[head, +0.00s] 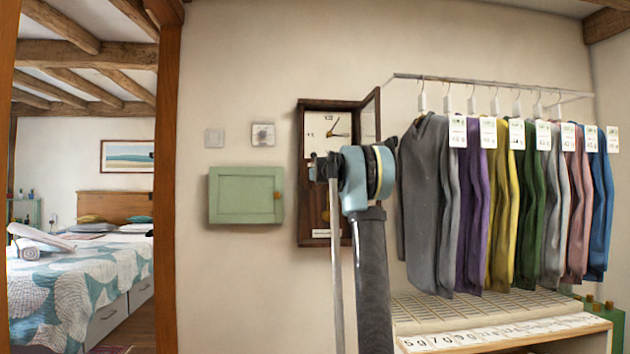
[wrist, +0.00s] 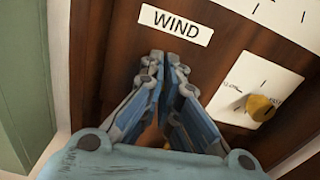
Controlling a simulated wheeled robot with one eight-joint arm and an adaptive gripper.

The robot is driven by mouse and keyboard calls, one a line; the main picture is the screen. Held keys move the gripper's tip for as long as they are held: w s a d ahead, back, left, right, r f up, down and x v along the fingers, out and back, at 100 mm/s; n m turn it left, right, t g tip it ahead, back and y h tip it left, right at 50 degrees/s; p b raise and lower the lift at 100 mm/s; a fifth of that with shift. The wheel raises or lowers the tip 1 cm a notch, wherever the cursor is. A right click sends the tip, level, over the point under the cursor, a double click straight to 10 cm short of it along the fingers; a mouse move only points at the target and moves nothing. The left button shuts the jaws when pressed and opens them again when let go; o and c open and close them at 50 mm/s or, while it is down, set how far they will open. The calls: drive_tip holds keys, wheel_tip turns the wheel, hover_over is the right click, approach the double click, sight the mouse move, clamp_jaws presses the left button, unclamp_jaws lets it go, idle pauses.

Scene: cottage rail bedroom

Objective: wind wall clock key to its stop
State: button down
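The wall clock (head: 310,215) hangs in the middle of the head view, a dark wooden case with a white dial and its door swung open to the right. My gripper (wrist: 165,62) points at the clock's wood panel just below the white WIND label (wrist: 176,22) in the wrist view. Its blue fingers converge, with a narrow gap at the tips. No winding key can be made out; the fingers cover the spot under the label, so whether they hold it is unclear. A yellow knob (wrist: 259,107) on a white SLOW plate (wrist: 240,85) is right of the fingers.
A green wall cabinet (head: 245,195) hangs left of the clock. A rail of tagged clothes (head: 430,200) is to the right, above a slatted bench (head: 460,308). A wooden post (head: 166,180) borders the bedroom opening at left.

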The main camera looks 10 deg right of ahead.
drive_tip(key=c, duration=1.8)
unclamp_jaws()
drive_tip(key=shift+s+a+f, duration=0.1)
drive_tip(key=shift+f, duration=0.05)
drive_tip(key=o, duration=0.7)
